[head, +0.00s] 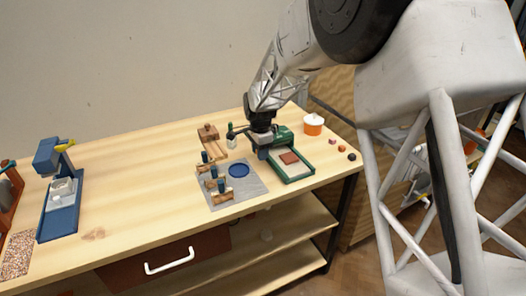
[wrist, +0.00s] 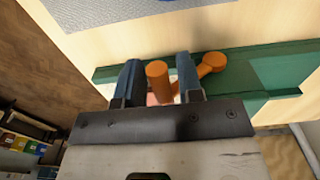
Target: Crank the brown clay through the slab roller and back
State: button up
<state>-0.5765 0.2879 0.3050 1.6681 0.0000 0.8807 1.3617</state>
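The green slab roller (head: 300,175) stands near the right end of the table, and part of its green frame shows in the wrist view (wrist: 240,62). The brown clay (head: 289,157) lies flat on the roller's pale bed, beside my gripper. My gripper (head: 263,153) is low at the roller's left side. In the wrist view its two blue-grey fingers (wrist: 158,85) stand on either side of the upright orange crank knob (wrist: 157,78), with a narrow gap at each side. The orange crank arm (wrist: 211,65) ends to the right of the fingers. The crank is hidden in the head view.
A blue press (head: 62,205) stands far left.

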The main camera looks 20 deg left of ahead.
jog(key=shift+w+a+r, duration=0.1)
jog(key=shift+w, duration=0.05)
jog(key=shift+w+a+r, duration=0.9)
jog(key=shift+w+a, duration=0.1)
jog(key=shift+w+a+r, duration=0.5)
jog(key=shift+w+a, duration=0.3)
jog(key=shift+a, duration=0.05)
dwell(0.4)
jog(key=shift+w+a, duration=0.1)
